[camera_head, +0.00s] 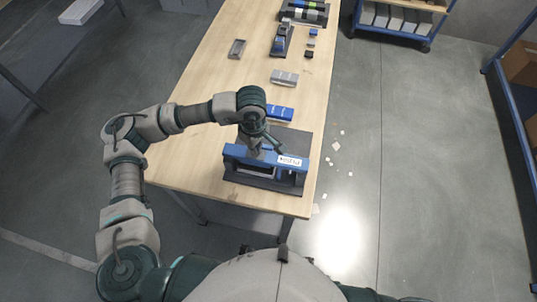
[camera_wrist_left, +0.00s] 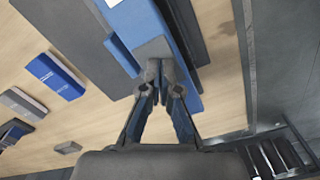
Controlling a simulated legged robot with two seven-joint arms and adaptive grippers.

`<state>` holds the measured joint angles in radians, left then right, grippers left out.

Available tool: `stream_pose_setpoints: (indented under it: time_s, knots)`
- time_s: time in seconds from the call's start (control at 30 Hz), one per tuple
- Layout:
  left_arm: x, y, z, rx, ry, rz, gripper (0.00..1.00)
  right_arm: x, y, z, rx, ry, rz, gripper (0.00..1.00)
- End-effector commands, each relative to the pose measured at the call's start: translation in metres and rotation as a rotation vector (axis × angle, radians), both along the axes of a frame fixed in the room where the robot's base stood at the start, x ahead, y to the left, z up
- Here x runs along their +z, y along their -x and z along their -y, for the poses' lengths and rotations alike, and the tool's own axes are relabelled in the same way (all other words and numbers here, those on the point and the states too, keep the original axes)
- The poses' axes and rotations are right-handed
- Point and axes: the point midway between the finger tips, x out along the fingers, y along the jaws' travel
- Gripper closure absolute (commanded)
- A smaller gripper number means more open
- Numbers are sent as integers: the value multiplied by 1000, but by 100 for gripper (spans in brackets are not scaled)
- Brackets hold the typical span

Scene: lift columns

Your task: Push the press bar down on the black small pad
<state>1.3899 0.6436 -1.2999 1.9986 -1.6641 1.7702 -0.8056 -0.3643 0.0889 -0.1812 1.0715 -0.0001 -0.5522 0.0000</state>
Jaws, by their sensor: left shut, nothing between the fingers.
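The blue press bar (camera_head: 236,151) with a white label reading PUSH spans a press frame on a dark base plate (camera_head: 300,140) at the near end of the table. My left gripper (camera_head: 257,153) is shut and empty, pointing down at the middle of the bar. The black small pad is not clearly visible; the bar and gripper cover the press's inside. My right gripper is not in view.
The wooden table (camera_head: 205,150) stretches away from me. A blue box (camera_head: 280,112) lies just behind the press, and a grey box (camera_head: 284,78) lies farther back. Small parts and a rack (camera_head: 305,12) stand at the far end. Pale scraps lie on the floor at right.

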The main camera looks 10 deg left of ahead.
Motion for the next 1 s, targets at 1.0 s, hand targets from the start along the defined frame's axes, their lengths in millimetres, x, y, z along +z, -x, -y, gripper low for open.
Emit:
stream_pose_setpoints:
  time_s: [1.0]
  knots:
    - [-5,0,0,0,0,-2,100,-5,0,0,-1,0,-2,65]
